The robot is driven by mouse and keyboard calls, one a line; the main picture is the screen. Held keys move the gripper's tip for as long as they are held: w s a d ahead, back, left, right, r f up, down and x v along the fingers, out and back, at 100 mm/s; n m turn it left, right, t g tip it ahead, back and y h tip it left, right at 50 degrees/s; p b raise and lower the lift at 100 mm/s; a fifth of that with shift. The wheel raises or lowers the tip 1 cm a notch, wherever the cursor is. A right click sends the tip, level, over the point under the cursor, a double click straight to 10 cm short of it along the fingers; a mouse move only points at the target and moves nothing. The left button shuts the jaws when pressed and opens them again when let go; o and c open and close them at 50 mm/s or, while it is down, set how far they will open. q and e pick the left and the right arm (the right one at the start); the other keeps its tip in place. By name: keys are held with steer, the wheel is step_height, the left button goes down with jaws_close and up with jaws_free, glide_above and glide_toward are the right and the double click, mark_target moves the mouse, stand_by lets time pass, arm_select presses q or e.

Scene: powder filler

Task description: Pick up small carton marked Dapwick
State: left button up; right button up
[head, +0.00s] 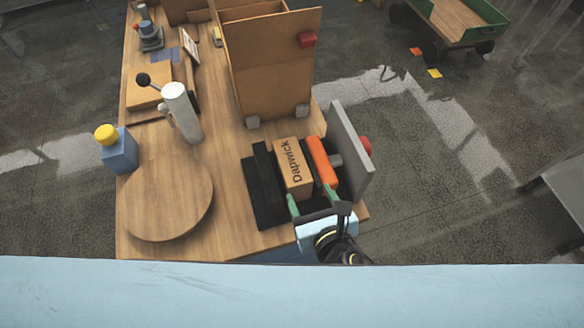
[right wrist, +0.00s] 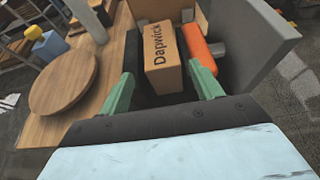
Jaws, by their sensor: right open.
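The small carton marked Dapwick (head: 294,170) is a brown box with dark lettering. It stands on a black base between a black block (head: 266,170) on its left and an orange pad (head: 322,161) on its right. My right gripper (head: 312,204) is open at the near side of the carton, its green fingers pointing toward it. In the right wrist view the carton (right wrist: 164,56) sits ahead, between the two green fingers (right wrist: 160,88), with no finger visibly gripping it. My left gripper is not in view.
A grey plate (head: 350,150) with a red knob (head: 365,146) stands right of the orange pad. A large brown box (head: 270,75) stands behind. A round wooden disc (head: 169,196), a blue block with yellow top (head: 118,150) and a white cylinder (head: 182,110) are left.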

mark_target(292, 162)
steer(key=b+x, duration=0.1)
steer(key=x, duration=1.2)
steer(key=shift+s+a+f, duration=0.1)
steer(key=shift+s, duration=0.05)
steer(key=c, duration=1.4)
jaws_close()
steer(key=shift+r, duration=0.2)
